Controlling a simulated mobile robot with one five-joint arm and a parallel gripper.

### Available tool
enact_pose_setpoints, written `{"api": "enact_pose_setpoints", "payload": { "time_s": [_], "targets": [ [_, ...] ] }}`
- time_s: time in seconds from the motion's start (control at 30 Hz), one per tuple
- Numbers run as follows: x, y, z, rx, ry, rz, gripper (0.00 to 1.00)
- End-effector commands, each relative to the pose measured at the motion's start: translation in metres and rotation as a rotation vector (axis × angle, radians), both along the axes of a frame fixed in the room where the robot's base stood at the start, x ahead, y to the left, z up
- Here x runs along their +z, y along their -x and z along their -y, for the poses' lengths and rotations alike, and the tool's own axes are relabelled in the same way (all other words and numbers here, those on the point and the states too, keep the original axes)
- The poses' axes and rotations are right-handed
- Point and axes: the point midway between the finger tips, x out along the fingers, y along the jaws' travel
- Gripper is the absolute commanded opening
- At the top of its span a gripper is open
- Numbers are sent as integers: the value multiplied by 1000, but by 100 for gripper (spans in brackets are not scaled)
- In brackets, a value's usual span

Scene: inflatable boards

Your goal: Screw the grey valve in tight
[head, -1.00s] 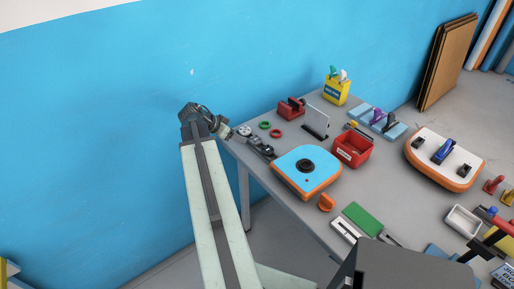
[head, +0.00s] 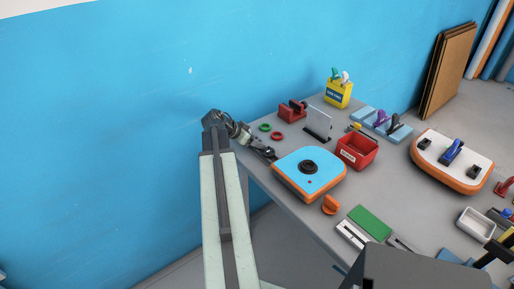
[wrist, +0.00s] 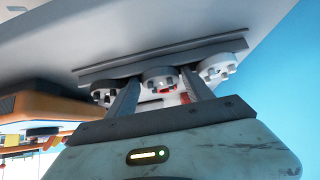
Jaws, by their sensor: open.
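Several grey, notched valves sit in a row along a grey rail (wrist: 120,68) in the wrist view. The middle grey valve (wrist: 158,78) lies between the two fingers of my gripper (wrist: 161,84), which is open; I cannot tell whether they touch it. Another valve (wrist: 104,92) is left of it and one (wrist: 218,68) right of it. In the head view my gripper (head: 264,151) is at the table's left edge and largely hides the valves. The inflatable board (head: 293,164), blue-topped with an orange side, is just right of it, with a black round port (head: 307,167) in its top.
Green and red rings (head: 271,131) lie behind my gripper. A red bin (head: 357,152), an orange piece (head: 330,204) and a green pad (head: 370,221) are around the board. A white-topped board (head: 440,163) is farther right. The blue wall (head: 110,130) is close at left.

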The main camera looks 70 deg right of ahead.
Motion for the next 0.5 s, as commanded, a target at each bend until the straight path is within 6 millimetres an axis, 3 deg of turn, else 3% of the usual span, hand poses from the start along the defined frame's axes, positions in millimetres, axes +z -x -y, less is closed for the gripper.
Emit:
{"api": "enact_pose_setpoints", "payload": {
  "time_s": [0.13,0.3,0.5],
  "targets": [
    [2,0,-1,0,0,0,57],
    [2,0,-1,0,0,0,10],
    [2,0,0,-1,0,-1,9]
  ]
}}
